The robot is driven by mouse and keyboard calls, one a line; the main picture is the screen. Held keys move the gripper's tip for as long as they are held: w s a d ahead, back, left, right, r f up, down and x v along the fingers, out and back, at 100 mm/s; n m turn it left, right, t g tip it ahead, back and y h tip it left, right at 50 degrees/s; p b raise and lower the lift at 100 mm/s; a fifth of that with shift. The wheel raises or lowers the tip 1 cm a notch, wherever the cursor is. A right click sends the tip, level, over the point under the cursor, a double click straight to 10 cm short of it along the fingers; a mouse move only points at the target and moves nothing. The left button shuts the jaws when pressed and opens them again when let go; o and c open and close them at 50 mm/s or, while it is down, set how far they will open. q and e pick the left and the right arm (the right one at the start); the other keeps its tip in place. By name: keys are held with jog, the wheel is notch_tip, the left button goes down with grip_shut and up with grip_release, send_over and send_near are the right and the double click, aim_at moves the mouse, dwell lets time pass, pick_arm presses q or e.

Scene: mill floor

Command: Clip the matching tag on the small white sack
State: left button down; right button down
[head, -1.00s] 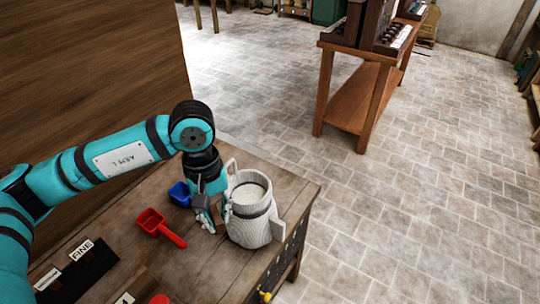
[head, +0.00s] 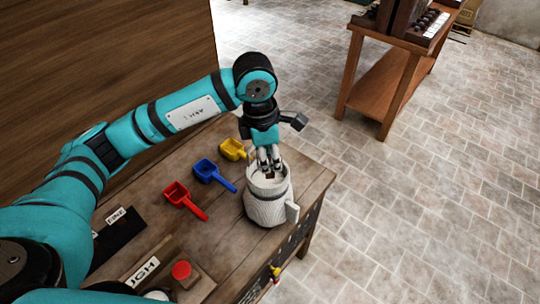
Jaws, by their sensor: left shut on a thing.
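The small white sack (head: 265,208) stands upright near the table's right edge, its mouth open and a pale flat piece (head: 292,213) on its right side. My left gripper (head: 269,168) reaches down at the sack's mouth. It is shut on a small brown thing (head: 269,175), mostly hidden by the fingers; I cannot tell whether it is a tag or whether it touches the sack. A white label reading FINE (head: 115,215) is at the left on a dark strip, and a label ending in "GH" (head: 143,268) is nearer. My right gripper is not in view.
On the wooden table (head: 222,225), a red scoop (head: 183,198), a blue scoop (head: 212,173) and a yellow scoop (head: 234,149) lie left of the sack. A red-topped thing (head: 182,271) stands in front. A small yellow thing (head: 275,272) is at the front edge. A wooden bench (head: 385,85) stands beyond open floor.

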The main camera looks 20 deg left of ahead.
pick_arm(q)
jog(key=shift+f+b, duration=0.65)
jog(key=shift+f, duration=1.35)
jog(key=shift+b, duration=0.45)
jog(key=shift+b, duration=0.45)
jog(key=shift+f, duration=0.1)
